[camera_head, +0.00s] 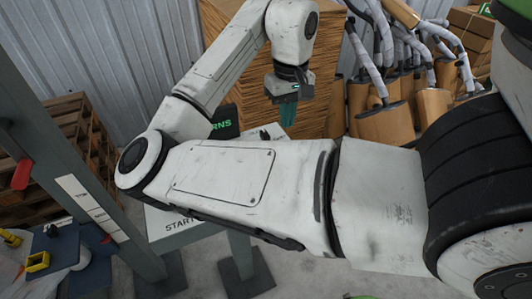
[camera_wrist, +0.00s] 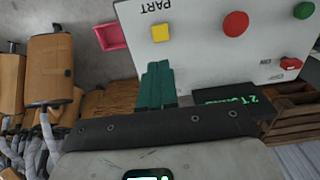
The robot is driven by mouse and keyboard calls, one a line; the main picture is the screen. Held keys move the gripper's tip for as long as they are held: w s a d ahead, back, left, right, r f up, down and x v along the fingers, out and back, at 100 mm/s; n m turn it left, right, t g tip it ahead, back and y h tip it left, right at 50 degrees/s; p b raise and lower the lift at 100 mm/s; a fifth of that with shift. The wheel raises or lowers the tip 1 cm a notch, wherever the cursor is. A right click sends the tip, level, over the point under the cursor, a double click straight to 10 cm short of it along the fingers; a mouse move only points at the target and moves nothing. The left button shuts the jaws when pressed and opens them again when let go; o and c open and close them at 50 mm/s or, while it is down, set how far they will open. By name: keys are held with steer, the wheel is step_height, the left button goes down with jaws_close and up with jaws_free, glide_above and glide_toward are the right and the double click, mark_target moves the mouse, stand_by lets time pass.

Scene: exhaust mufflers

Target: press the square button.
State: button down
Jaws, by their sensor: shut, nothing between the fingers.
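A yellow square button (camera_wrist: 160,32) sits on a white panel (camera_wrist: 200,52), near the printed word PART, in the wrist view. My gripper (camera_wrist: 159,66) has its teal fingers shut together and empty. Its tips appear just below the yellow button in that view, with a strip of white panel between them; the height above the panel is unclear. In the head view my gripper (camera_head: 287,115) points down behind my arm. There the panel (camera_head: 165,221) shows only partly, with the word START, and my arm hides the square button.
The panel also carries a red round button (camera_wrist: 235,23), a green round button (camera_wrist: 303,10) and a small red part (camera_wrist: 291,63). A dark display (camera_wrist: 232,99) with green text adjoins it. A pink-red tray (camera_wrist: 111,36) lies beyond the panel's edge. Mufflers (camera_head: 390,110) stand behind.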

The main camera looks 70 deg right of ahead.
steer(key=shift+w, duration=0.2)
steer(key=shift+f, duration=0.1)
step_height(320, 180, down, 14)
steer(key=shift+r+b, duration=0.15)
steer(key=shift+b, duration=0.4)
steer(key=shift+f, duration=0.2)
